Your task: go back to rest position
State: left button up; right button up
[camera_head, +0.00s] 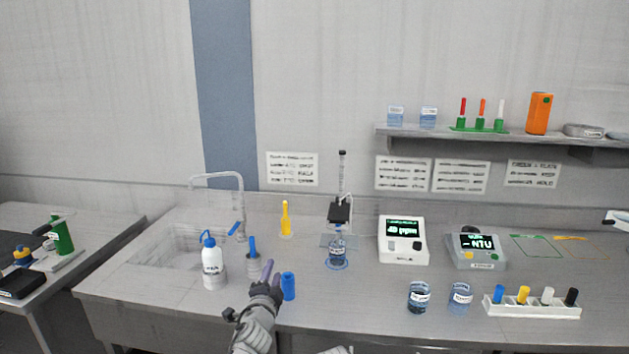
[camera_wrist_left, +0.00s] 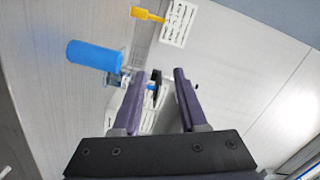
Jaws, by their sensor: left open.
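My left gripper (camera_head: 267,272) is low at the front edge of the bench, left of the middle. In the left wrist view its two purple fingers (camera_wrist_left: 160,75) stand apart with nothing held between them; the bench things seen through the gap are farther off. A blue cylinder (camera_head: 288,286) stands just right of the gripper in the head view. A blue cylinder also shows left of the fingers in the left wrist view (camera_wrist_left: 95,55), apart from them. My right gripper is not in view.
The front edge is near.

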pick_arm(q)
jog(key=s+f+n+g+y+p, duration=0.3)
jog(key=s+f+n+g+y, duration=0.1)
jog(key=s+f+n+g, duration=0.7)
jog(key=s+d+f+g, duration=0.2)
jog(key=s+g, duration=0.1)
jog(key=s, duration=0.5)
jog(key=s+d+f+g+h+p, duration=0.1)
jog(key=s+d+f+g, duration=0.2)
jog(key=s, duration=0.6)
jog(key=shift+s+f+g+h, duration=0.2)
jog(key=shift+f+g+h, duration=0.1)
jog(key=shift+g, duration=0.2)
